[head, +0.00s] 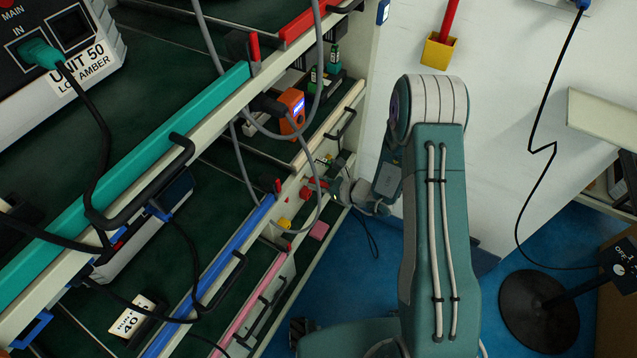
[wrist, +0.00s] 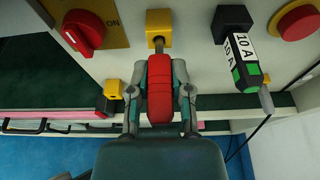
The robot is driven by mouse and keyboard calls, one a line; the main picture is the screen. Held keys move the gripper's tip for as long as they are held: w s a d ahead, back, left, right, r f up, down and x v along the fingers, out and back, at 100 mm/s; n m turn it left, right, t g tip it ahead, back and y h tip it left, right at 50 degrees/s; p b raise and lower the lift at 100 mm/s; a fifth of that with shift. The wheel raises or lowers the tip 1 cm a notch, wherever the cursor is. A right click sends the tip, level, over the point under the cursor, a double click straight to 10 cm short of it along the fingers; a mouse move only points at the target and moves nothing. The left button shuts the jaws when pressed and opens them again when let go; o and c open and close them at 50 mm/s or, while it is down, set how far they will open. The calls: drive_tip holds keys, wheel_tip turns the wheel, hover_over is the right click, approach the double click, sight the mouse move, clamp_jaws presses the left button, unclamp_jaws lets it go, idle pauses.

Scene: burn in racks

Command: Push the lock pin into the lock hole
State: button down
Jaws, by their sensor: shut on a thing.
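The lock pin has a thick red handle (wrist: 160,85) and a short metal shaft (wrist: 158,45). My gripper (wrist: 160,92) is shut on the red handle, one finger on each side, in the wrist view. The shaft points up the picture and meets a yellow block (wrist: 159,19) on the pale panel. The lock hole itself is hidden; I cannot tell whether the shaft's tip is inside it or just in front of it. In the head view my gripper (head: 338,190) is small, at the end of the rack front, with a bit of red at its fingers.
Left of the yellow block is a red rotary knob (wrist: 84,31). To the right, a black-and-green plug tagged 10 A (wrist: 240,58) hangs close by, then a red round button (wrist: 298,20). A small yellow piece (wrist: 113,89) sits near the left finger. Grey cables (head: 240,150) loop before the racks.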

drive_tip(key=shift+w+a, duration=0.55)
drive_tip(key=shift+a, duration=0.3)
idle(0.3)
drive_tip(key=shift+c, duration=2.3)
unclamp_jaws()
drive_tip(key=v, duration=1.2)
drive_tip(key=s+a+r+n+g+h, duration=0.1)
drive_tip(key=s+a+r+n+g, duration=0.1)
drive_tip(key=s+r+n+g, duration=0.4)
drive_tip(key=s+a+r+n+g+h, duration=0.1)
drive_tip(key=s+a+r+n, duration=0.25)
drive_tip(key=r+n, duration=0.55)
drive_tip(key=s+d+r+n+t+h, duration=0.2)
drive_tip(key=s+d+r+n+h, duration=0.2)
drive_tip(key=s+r+n+h, duration=0.1)
drive_tip(key=s+d+r+n+t+h, duration=0.2)
drive_tip(key=s+d+r+n+h, duration=0.2)
drive_tip(key=s+r, duration=0.3)
wheel_tip(320, 180, up, 3)
drive_tip(key=shift+s+d+f+n+t+h, duration=0.2)
drive_tip(key=shift+d+n+t+h, duration=0.15)
drive_tip(key=shift+d+h, duration=0.35)
